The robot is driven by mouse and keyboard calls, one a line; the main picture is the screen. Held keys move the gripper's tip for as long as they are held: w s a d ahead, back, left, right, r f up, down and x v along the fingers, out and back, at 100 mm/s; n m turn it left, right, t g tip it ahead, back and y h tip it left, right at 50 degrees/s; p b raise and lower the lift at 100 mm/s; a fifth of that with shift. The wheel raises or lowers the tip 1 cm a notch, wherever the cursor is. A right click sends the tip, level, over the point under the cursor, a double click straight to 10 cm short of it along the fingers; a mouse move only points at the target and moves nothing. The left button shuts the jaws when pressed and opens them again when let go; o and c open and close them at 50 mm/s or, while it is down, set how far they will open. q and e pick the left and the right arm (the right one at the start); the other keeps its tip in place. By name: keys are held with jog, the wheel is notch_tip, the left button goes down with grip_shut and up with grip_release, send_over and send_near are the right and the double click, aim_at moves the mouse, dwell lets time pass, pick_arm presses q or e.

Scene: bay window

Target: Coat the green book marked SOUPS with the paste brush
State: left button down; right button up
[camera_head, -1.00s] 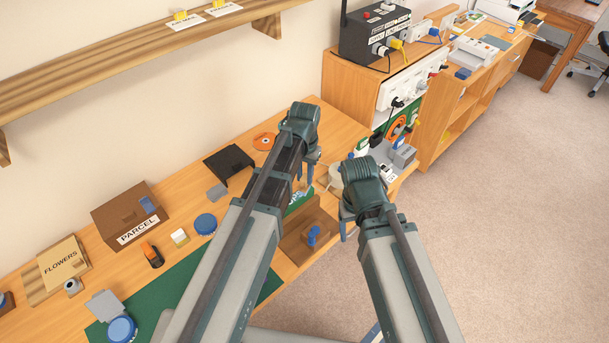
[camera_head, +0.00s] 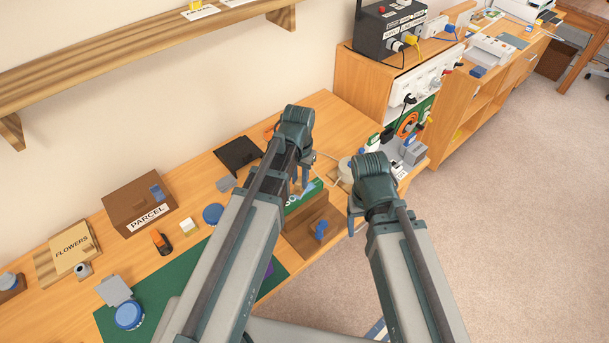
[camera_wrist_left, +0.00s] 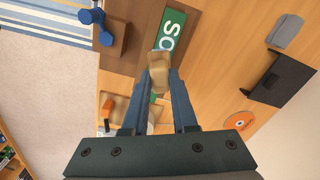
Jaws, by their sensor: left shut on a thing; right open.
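In the left wrist view the book (camera_wrist_left: 174,27) shows white letters starting "SO"; the rest is covered. My left gripper (camera_wrist_left: 160,78) is shut on the tan paste brush (camera_wrist_left: 158,66). The brush's pale end lies over the book's lettered face in that view; I cannot tell whether it touches. In the head view my left gripper (camera_head: 302,184) is just above the book. My right gripper (camera_head: 352,212) is open and empty, right of the book, near the desk's front edge.
A brown block with a blue knob (camera_head: 320,229) stands beside the book. A black stand (camera_head: 238,153) and grey block are behind. A parcel box (camera_head: 138,205), blue-lidded tubs and a green mat (camera_head: 180,281) lie left. A cabinet (camera_head: 370,78) stands right.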

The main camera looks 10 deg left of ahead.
pick_arm(q)
jog(key=shift+s+a+f, duration=0.1)
jog(key=shift+s+a, duration=0.35)
jog(key=shift+s, duration=0.2)
jog(key=shift+s, duration=0.1)
jog(key=shift+s+a, duration=1.15)
jog(key=shift+s, duration=0.15)
jog(key=shift+w, duration=0.1)
notch_tip(320, 180, up, 6)
jog(key=p, duration=0.6)
notch_tip(320, 180, up, 3)
jog(key=p, duration=0.3)
